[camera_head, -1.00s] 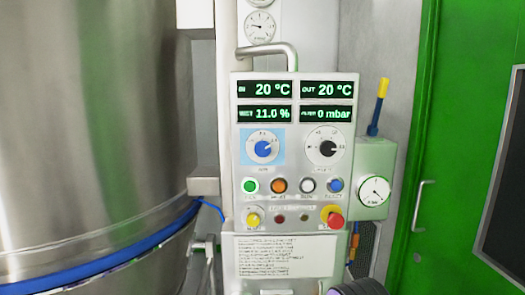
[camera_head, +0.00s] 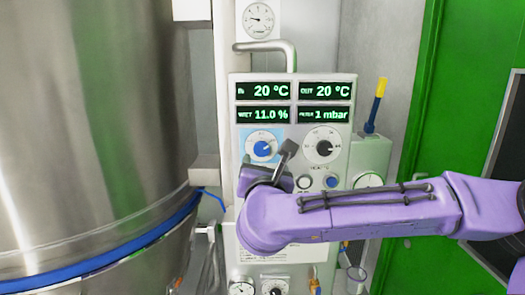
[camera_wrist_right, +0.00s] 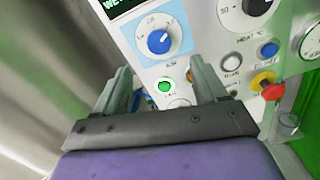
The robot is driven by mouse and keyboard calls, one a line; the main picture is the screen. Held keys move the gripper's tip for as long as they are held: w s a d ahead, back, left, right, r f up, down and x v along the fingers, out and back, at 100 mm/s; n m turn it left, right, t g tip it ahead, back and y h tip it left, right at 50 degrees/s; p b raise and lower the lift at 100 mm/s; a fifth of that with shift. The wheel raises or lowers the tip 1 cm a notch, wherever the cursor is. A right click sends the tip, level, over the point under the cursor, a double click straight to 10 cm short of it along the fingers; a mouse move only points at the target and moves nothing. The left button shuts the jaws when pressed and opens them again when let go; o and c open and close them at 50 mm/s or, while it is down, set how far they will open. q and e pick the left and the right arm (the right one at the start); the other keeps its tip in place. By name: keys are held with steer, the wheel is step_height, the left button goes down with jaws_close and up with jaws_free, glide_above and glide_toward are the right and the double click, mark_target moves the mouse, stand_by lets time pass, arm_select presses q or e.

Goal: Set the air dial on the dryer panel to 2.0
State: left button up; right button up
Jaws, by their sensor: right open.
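The air dial (camera_head: 262,149) is a blue round knob on a light-blue square with a printed scale, at the upper left of the dryer panel's controls. In the right wrist view the air dial (camera_wrist_right: 159,41) shows clearly, its white pointer mark aimed to the upper right. I cannot read the exact setting. My right gripper (camera_head: 268,160) is in front of the panel just below the dial. Its two fingers (camera_wrist_right: 161,70) are apart with nothing between them, and do not appear to touch the knob. My left gripper is not in view.
A black knob (camera_head: 323,149) sits right of the air dial. Below are a green button (camera_wrist_right: 165,86), a white button (camera_wrist_right: 231,62), a blue button (camera_wrist_right: 268,49) and a red-and-yellow stop button (camera_wrist_right: 268,86). A steel vessel (camera_head: 90,120) stands left; a green door (camera_head: 455,100) is right.

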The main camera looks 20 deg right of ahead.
mark_target(262, 150)
steer(key=p+x, duration=0.5)
steer(key=x, duration=0.5)
steer(key=shift+w+a+f, duration=0.1)
steer(key=shift+w, duration=0.05)
steer(key=shift+w+f, duration=0.15)
steer(key=shift+w, duration=0.2)
steer(key=shift+s, duration=0.1)
steer(key=c, duration=1.1)
steer(key=shift+o, duration=0.2)
